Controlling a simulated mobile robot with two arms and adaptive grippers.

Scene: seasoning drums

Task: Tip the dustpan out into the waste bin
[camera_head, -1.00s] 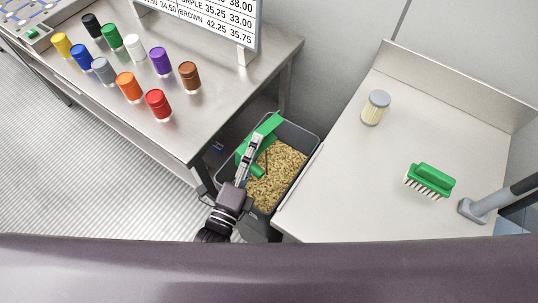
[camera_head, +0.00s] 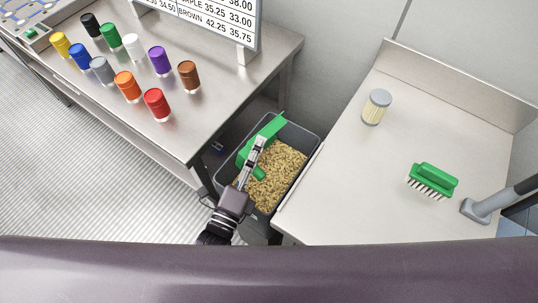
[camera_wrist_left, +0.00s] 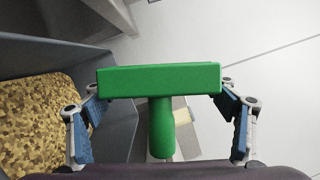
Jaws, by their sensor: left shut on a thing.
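The green dustpan (camera_head: 268,129) is over the dark grey waste bin (camera_head: 309,134), at its left side in the head view. My left gripper (camera_head: 256,150) is shut on the dustpan. In the left wrist view the dustpan (camera_wrist_left: 160,80) shows as a green bar with a round handle stub, between the fingers of my left gripper (camera_wrist_left: 160,115). The bin holds yellow-brown crumbs (camera_head: 282,172), which also show at the left of the wrist view (camera_wrist_left: 40,125). Whether anything lies in the pan is hidden. My right gripper is not in view.
The bin stands in a gap between a steel table (camera_head: 215,100) with several coloured-lid drums and a pale counter (camera_head: 345,190). On the counter are a grey-capped jar (camera_head: 376,107), a green brush (camera_head: 433,181) and a grey, dark-handled object (camera_head: 490,208).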

